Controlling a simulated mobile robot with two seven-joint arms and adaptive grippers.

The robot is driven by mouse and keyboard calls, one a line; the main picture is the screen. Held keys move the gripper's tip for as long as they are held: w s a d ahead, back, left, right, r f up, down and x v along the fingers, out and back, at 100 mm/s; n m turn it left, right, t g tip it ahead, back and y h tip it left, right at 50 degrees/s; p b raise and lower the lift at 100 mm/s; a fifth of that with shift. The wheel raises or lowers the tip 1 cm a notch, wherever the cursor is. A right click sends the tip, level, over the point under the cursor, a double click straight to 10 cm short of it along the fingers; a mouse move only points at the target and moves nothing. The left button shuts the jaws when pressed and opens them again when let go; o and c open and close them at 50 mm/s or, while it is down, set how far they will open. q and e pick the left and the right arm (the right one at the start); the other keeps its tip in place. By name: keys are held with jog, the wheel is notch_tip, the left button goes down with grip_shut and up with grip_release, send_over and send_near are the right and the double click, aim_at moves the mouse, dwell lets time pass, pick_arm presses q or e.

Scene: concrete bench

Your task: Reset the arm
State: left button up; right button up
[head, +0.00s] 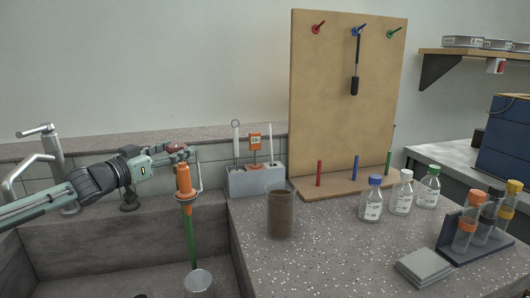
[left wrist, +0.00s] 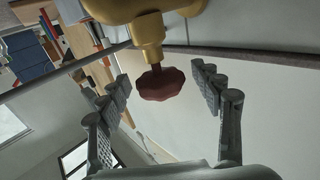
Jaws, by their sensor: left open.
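My left arm comes in from the left in the head view, stretched out over the sink. Its gripper (head: 180,151) is at the back of the sink, above an orange fitting. In the left wrist view the fingers of my left gripper (left wrist: 160,74) are spread apart. A dark red faceted knob (left wrist: 162,84) on a brass-coloured fitting (left wrist: 148,30) shows between them. The fingers do not appear closed on it; whether either touches it I cannot tell. The knob also shows in the head view (head: 175,147), partly hidden by the fingers. My right gripper is not in view.
An orange-topped green upright (head: 189,225) stands below my gripper, and a metal tap (head: 40,160) is at left. On the bench are a brown cup (head: 281,214), a grey holder (head: 256,181), a pegboard (head: 335,100), capped bottles (head: 401,199) and a tube rack (head: 463,250).

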pick_arm(q)
jog(key=shift+w+d+f, duration=0.1)
jog(key=shift+w+d, duration=0.2)
jog(key=shift+w, duration=0.15)
jog(key=shift+s+n+y, duration=0.1)
jog(key=shift+n+y, duration=0.2)
jog(key=shift+y, duration=0.1)
jog(key=shift+n+t+y, duration=0.3)
jog(key=shift+t+y, duration=0.1)
